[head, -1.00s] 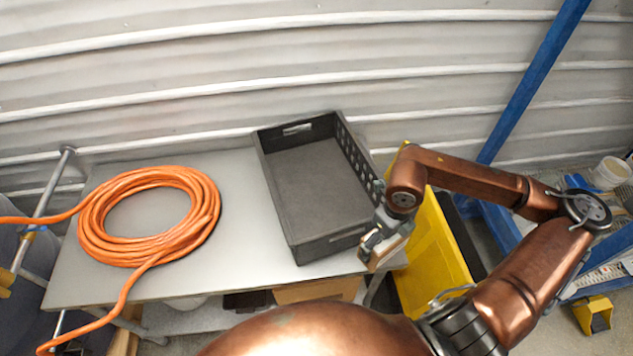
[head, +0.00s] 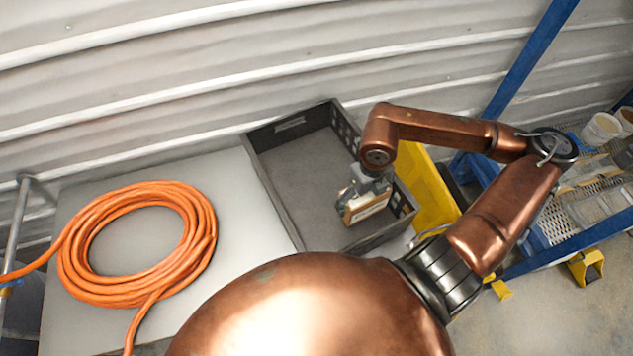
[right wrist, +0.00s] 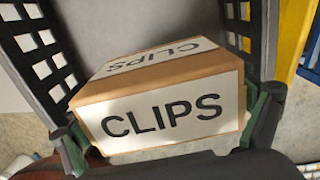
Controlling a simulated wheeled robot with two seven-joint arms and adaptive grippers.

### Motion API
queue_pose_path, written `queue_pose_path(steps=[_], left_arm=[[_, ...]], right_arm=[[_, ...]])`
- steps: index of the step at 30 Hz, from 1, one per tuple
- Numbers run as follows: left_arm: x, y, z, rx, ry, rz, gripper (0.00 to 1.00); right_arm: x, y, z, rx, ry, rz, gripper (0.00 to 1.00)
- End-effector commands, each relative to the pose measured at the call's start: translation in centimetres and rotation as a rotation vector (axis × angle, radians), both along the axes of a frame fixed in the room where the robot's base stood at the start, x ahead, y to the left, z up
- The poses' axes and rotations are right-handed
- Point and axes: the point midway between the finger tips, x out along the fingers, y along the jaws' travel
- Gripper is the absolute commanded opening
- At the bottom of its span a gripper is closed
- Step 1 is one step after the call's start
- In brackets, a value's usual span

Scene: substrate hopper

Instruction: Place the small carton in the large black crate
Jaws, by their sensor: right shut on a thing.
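The small carton (right wrist: 160,110) is a brown box with white "CLIPS" labels. My right gripper (right wrist: 165,125) is shut on it, with a finger on each side. In the head view the carton (head: 366,208) hangs from my right gripper (head: 361,196), over the near right part of the large black crate (head: 279,198). The crate stands on the grey table, and its visible floor is bare. I cannot tell the carton's height above the crate floor. My left gripper is not in view.
A coil of orange hose (head: 75,277) lies on the table (head: 232,188) left of the crate. A yellow object (head: 425,190) stands right of the crate. A blue rack (head: 520,75) is at the right, and a corrugated wall (head: 200,75) is behind.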

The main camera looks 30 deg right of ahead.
Motion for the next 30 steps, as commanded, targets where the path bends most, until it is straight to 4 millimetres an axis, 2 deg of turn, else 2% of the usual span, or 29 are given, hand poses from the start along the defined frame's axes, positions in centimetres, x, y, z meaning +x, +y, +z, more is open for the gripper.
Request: queue_pose_path(steps=[5, 11, 15, 19, 24, 30], left_arm=[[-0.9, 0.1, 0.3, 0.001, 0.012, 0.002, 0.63], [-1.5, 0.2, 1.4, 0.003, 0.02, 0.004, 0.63], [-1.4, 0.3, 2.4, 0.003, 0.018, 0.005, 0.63], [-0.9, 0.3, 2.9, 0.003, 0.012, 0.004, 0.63], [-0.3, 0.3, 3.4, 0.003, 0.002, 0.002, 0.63], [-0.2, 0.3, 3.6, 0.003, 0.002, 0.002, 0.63]], right_arm=[[1.7, 0.3, -0.7, 0.005, -0.006, -0.004, 0.62], [6.0, 0.9, -2.4, 0.008, -0.004, -0.006, 0.62], [9.2, 1.3, -3.9, 0.006, -0.001, -0.004, 0.62], [11.1, 1.5, -6.6, 0.004, 0.002, -0.003, 0.62], [12.9, 1.7, -8.8, 0.002, 0.0, -0.002, 0.62], [13.7, 1.7, -9.8, 0.002, -0.001, -0.001, 0.62]])
